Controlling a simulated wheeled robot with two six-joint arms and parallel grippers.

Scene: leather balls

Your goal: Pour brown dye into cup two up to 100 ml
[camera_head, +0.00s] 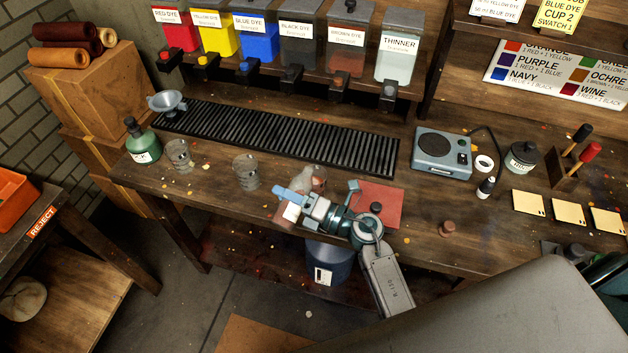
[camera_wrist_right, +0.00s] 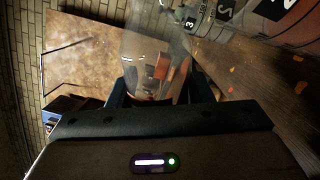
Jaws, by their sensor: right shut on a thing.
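My right gripper (camera_head: 293,203) is above the front edge of the bench, shut on a clear glass cup (camera_head: 318,174). In the right wrist view the cup (camera_wrist_right: 152,58) sits between the dark fingers (camera_wrist_right: 155,92). Its body looks tilted, and I cannot tell whether it holds liquid. Two more clear cups, one at the left (camera_head: 178,155) and one nearer the middle (camera_head: 246,172), stand on the bench. The brown dye dispenser (camera_head: 347,38) is on the back shelf, between the black dye and thinner dispensers. My left gripper is not in view.
A black slatted strip (camera_head: 270,135) runs below the dispensers. A funnel (camera_head: 167,102) and a green bottle (camera_head: 140,140) stand at its left end. A grey scale (camera_head: 441,153) is at the right. A red mat (camera_head: 378,204) lies beside my right gripper.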

